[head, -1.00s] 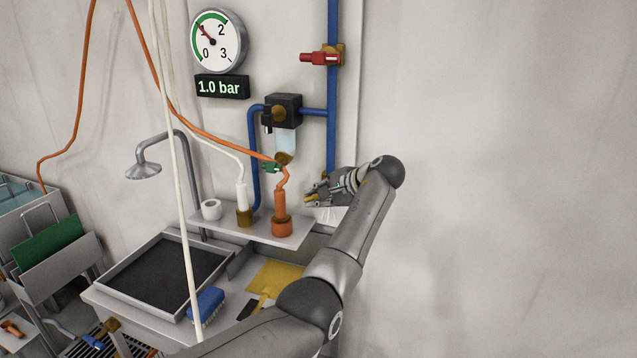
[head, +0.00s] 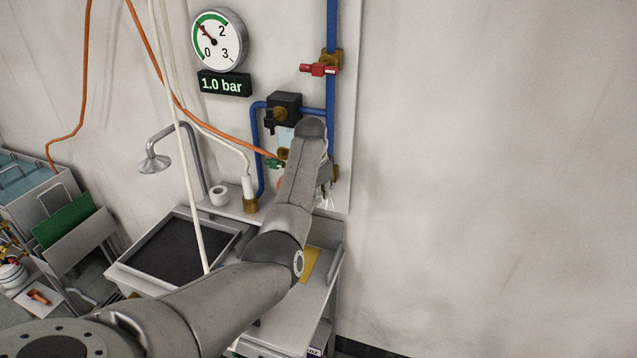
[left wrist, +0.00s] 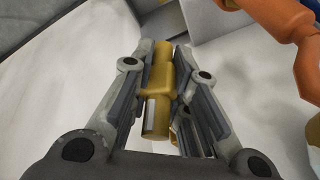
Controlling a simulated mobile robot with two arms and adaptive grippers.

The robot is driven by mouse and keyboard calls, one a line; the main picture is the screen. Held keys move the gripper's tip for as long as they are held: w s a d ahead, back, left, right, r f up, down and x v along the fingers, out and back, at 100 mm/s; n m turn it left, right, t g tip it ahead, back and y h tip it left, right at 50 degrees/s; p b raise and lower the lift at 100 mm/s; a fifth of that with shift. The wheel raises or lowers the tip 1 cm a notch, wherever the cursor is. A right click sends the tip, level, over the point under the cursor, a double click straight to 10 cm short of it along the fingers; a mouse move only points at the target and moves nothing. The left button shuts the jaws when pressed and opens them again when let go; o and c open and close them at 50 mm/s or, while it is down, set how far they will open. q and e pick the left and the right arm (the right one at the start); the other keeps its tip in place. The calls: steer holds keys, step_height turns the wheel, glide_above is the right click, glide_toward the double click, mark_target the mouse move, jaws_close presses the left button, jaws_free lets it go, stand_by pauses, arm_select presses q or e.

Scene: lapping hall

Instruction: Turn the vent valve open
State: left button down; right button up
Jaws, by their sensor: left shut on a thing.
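My left gripper (left wrist: 160,85) is shut around a brass cylindrical piece (left wrist: 157,80) with a thicker, squarer middle in the left wrist view. The piece appears to belong to the vent valve, but I cannot tell its turn position. In the head view my left arm reaches over the shelf to the foot of the blue pipe (head: 331,105), and my forearm hides most of the gripper. A brass fitting (head: 335,172) shows beside my wrist on that pipe. My right gripper is not in view.
A red-handled valve (head: 318,69) sits higher on the pipe. A white bottle (head: 249,187) and a tray (head: 125,273) are left of my arm.

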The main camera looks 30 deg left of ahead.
arm_select(q)
steer(key=shift+h+p, duration=0.45)
steer(key=shift+h, duration=0.45)
steer(key=shift+f, duration=0.1)
steer(key=c, duration=1.4)
jaws_free()
steer(key=v, duration=1.2)
steer(key=shift+s+a, duration=0.1)
steer(key=shift+s, duration=0.1)
